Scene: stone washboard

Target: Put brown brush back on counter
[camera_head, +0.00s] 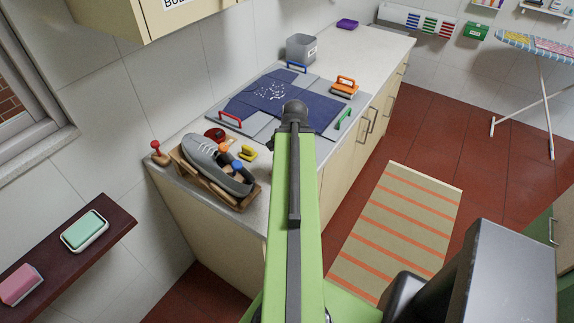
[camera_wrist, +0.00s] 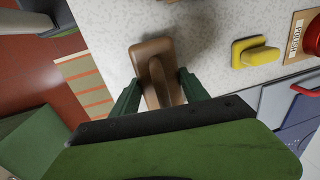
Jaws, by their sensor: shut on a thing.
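The brown brush (camera_wrist: 152,62) is between the two green fingers of my gripper (camera_wrist: 158,84) in the wrist view. My gripper is shut on it. The brush is over the speckled light counter (camera_wrist: 100,22), near its edge, and a shadow falls beside it. I cannot tell whether its underside touches the counter. In the head view the counter (camera_head: 378,47) runs along the wall. My green arm reaches over it there and hides the gripper and the brown brush.
A yellow brush (camera_wrist: 255,54) and a label card (camera_wrist: 298,36) lie to the right in the wrist view.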

